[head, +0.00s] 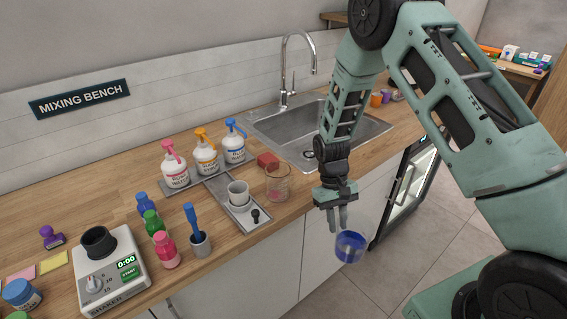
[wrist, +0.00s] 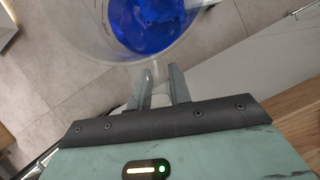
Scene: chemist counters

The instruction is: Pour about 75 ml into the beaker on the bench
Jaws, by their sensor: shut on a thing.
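My gripper (head: 338,220) is shut on a clear cup (head: 351,247) with blue liquid in it. It holds the cup in the air in front of the counter, over the floor. In the wrist view the cup (wrist: 84,40) and its blue liquid (wrist: 150,22) lie just beyond my fingers (wrist: 158,85). A clear glass beaker (head: 278,183) stands upright on the bench near its front edge, left of my gripper. It has a pinkish tint low down; I cannot tell whether that is liquid. The held cup and the beaker are apart.
A sink (head: 300,132) with a tall tap (head: 286,70) lies behind.

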